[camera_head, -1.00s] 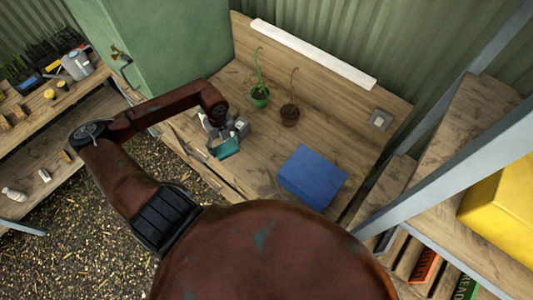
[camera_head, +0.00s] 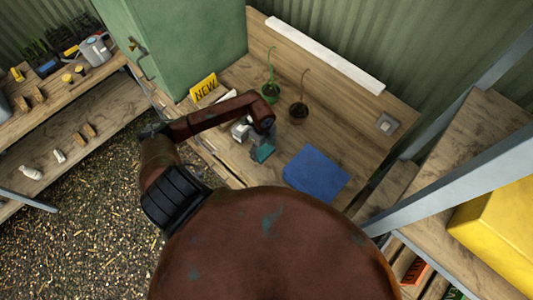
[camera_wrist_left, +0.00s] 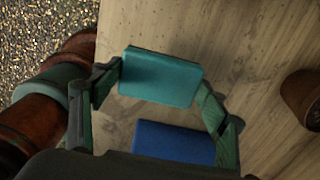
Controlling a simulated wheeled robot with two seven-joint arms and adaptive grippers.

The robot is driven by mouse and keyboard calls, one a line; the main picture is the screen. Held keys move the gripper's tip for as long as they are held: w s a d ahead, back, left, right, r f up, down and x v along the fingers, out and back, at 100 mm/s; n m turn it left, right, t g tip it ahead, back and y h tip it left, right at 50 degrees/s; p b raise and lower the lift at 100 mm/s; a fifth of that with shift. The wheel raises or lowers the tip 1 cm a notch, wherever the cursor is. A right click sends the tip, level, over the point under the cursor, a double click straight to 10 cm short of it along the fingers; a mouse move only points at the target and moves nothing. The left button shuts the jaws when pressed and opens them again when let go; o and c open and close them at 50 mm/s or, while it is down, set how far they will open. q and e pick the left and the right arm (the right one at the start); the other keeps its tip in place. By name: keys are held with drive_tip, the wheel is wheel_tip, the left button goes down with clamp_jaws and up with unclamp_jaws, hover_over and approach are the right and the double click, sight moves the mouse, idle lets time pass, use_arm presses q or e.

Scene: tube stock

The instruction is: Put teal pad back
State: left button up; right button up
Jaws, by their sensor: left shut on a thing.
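The teal pad (camera_head: 263,152) is in my left gripper (camera_head: 256,142), above the wooden workbench (camera_head: 235,165). In the left wrist view the teal pad (camera_wrist_left: 160,77) sits between the two fingers of my left gripper (camera_wrist_left: 160,82), which is shut on its short ends. A blue block (camera_head: 318,173) lies flat on the bench just to the right of the pad. The blue block also shows below the pad in the left wrist view (camera_wrist_left: 172,142); the pad is apart from it. My right gripper is not in view.
A yellow NEW sign (camera_head: 204,88) stands by the green cabinet (camera_head: 180,40). A metal post (camera_head: 455,205) and yellow box (camera_head: 500,232) are at right.

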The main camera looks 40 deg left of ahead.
sight(266, 155)
use_arm(q)
drive_tip(key=shift+w+d+f, duration=0.2)
drive_tip(key=shift+d+f, duration=0.25)
drive_tip(key=shift+f, duration=0.1)
drive_tip(key=f, duration=0.3)
drive_tip(key=shift+w+d+f+p, duration=0.1)
drive_tip(key=shift+d+p, duration=0.2)
drive_tip(key=shift+p, duration=0.1)
drive_tip(key=shift+f, duration=0.3)
drive_tip(key=shift+a, duration=0.1)
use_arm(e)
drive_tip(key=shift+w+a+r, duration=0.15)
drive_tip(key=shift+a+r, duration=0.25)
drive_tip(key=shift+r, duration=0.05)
use_arm(q)
drive_tip(key=shift+f, duration=0.15)
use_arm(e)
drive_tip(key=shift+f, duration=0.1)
use_arm(q)
drive_tip(key=o, duration=1.2)
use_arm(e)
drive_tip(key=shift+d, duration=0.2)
